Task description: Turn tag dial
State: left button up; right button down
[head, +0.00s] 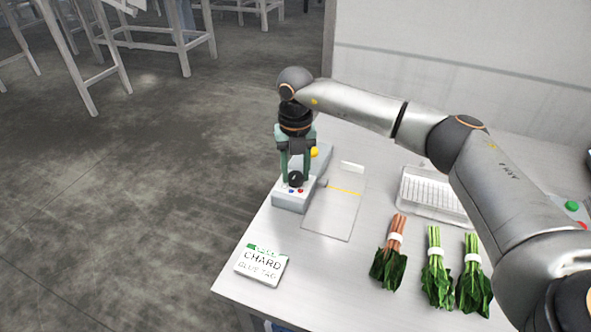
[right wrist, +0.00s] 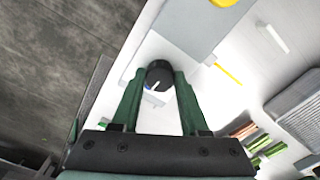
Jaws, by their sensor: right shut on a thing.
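The tag dial (head: 295,179) is a round black knob with a white pointer line on a grey-white box (head: 290,201) at the table's left edge. Small blue and red marks show on the box around it. My right gripper (head: 295,176) points down from above and is shut on the dial. In the right wrist view the dial (right wrist: 159,75) sits between the two green fingertips of the gripper (right wrist: 158,84). My left gripper is not in view.
A card reading CHARD, BLUE TAG (head: 262,264) lies at the front left. Several bunches of greens (head: 437,275) lie to the right, before a white rack (head: 432,195). A yellow button (head: 315,152) is behind the dial. A flat plate (head: 334,212) lies beside the box.

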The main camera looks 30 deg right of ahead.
aim_at(295, 175)
jog(key=n, duration=0.5)
jog(key=shift+n, duration=2.4)
jog(key=shift+c, duration=2.1)
grip_release()
notch_tip(295, 175, up, 13)
jog(key=shift+f+b, duration=0.2)
jog(key=shift+b, duration=0.1)
